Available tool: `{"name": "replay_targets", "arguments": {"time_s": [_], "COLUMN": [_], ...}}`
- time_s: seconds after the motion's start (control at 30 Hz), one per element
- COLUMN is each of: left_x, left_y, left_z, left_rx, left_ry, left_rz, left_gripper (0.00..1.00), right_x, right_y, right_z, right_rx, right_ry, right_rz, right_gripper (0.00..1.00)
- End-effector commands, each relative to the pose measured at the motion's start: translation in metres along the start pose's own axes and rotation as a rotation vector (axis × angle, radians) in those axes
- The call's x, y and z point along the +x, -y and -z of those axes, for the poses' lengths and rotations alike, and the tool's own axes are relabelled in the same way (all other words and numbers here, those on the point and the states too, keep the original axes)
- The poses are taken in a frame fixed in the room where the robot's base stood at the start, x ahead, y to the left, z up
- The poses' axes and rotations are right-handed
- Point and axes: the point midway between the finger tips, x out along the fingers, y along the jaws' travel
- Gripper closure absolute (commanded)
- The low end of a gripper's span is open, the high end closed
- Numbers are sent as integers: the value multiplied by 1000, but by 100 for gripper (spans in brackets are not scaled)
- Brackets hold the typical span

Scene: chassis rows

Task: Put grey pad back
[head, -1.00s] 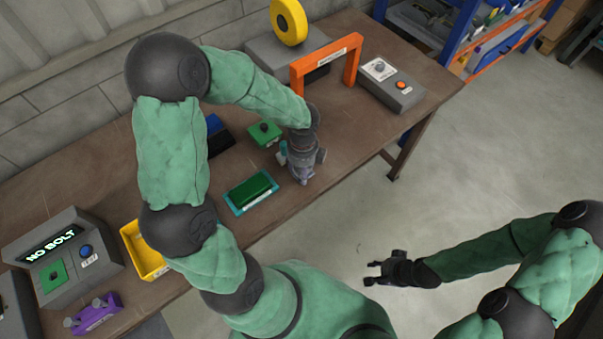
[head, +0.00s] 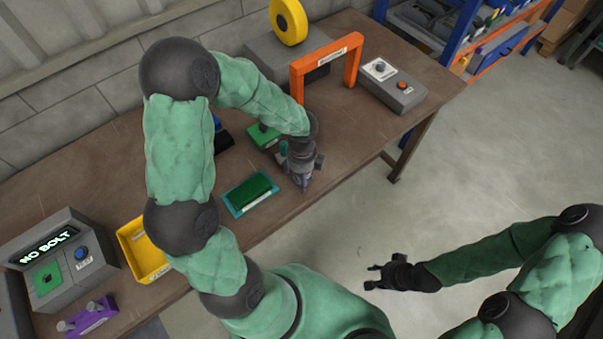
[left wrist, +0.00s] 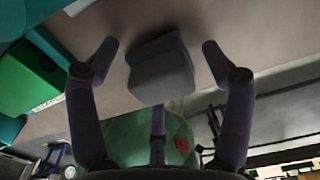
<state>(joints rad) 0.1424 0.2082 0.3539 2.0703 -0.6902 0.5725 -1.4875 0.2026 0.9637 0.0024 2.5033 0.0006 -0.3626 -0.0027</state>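The grey pad (left wrist: 160,72) is a small grey block in the left wrist view, lying on the brown bench top between the two fingers of my left gripper (left wrist: 161,50). A gap shows on both sides of it, so the fingers do not touch it. In the head view my left gripper (head: 304,182) points down close to the bench, right of the teal tray, and hides the pad. My right gripper (head: 374,277) is open and empty, over the floor in front of the bench.
A green block (head: 250,189) lies in the teal tray (head: 229,205). Behind is a green box with a dark knob (head: 262,136). An orange arch (head: 296,84) and a grey control box (head: 392,88) stand farther back. A yellow bin (head: 133,253) is at left.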

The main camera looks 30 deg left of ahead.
Motion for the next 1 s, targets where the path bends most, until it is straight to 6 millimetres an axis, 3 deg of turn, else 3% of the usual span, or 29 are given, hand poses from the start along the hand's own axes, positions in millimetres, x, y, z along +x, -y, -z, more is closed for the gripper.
{"name": "replay_targets", "arguments": {"time_s": [0.27,0.7,1.0], "left_x": [-8,-89,-121], "left_y": [0,1,0], "left_z": [0,0,0], "left_rx": [-1,0,0], "left_ry": [1,2,1], "left_rz": [1,4,1], "left_gripper": [19,19,19], "right_x": [-4,-32,-40], "right_y": [1,12,14], "right_z": [0,-1,-2], "right_rx": [0,0,0], "right_ry": [0,0,0], "right_rz": [0,0,0], "right_gripper": [60,60,60]}}
